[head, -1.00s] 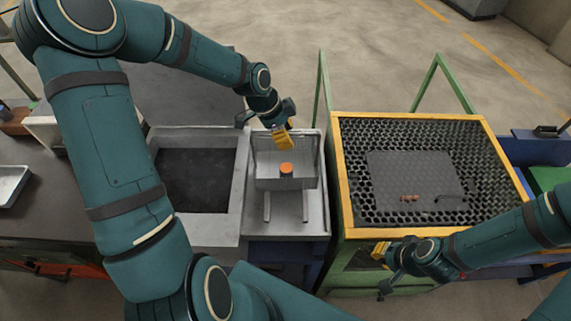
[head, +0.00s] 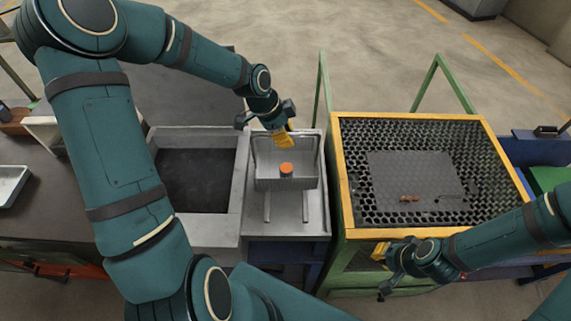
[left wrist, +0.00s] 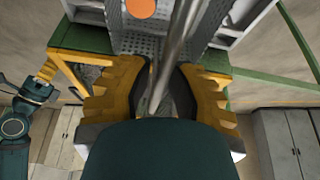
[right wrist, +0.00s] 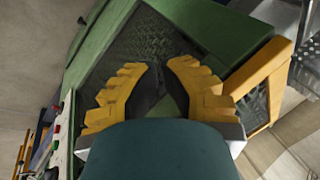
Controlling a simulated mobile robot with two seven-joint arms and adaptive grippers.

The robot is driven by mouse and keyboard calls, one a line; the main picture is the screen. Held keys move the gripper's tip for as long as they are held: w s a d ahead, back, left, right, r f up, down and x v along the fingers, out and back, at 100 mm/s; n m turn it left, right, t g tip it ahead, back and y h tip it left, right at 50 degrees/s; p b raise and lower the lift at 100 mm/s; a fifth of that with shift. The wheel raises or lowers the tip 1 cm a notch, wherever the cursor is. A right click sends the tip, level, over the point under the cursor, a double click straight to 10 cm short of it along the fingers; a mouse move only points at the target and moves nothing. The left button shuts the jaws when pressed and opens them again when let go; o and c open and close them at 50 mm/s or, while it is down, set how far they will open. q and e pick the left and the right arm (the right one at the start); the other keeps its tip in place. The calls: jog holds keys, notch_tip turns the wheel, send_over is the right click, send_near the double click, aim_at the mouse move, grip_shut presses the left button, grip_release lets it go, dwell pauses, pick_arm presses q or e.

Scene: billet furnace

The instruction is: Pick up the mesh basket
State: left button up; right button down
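The mesh basket (head: 268,181) is a grey perforated box with a tall handle, on the pale metal bench right of the dark-filled tray. An orange-topped cylinder (head: 286,170) sits in it; the orange top also shows in the left wrist view (left wrist: 140,8). My left gripper (head: 284,139) is at the top of the handle. In the left wrist view the handle bar (left wrist: 176,60) runs between its yellow fingers (left wrist: 165,82), which look closed on it. My right gripper (head: 381,250) is by the front left of the yellow-framed table, its fingers (right wrist: 161,78) nearly together and empty.
A dark-filled tray (head: 195,182) adjoins the bench (head: 285,222) on the left. A yellow-framed honeycomb table (head: 360,137), with small items on its plate, stands on the right. A shallow tray (head: 12,184) lies far left. Open floor lies behind.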

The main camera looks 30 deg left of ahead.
pick_arm(q)
grip_shut()
jog(key=shift+r, duration=0.1)
jog(key=shift+w+r, duration=0.1)
jog(key=shift+r, duration=0.5)
notch_tip(320, 180, up, 9)
jog(key=shift+r+p, duration=0.1)
jog(key=shift+p, duration=0.35)
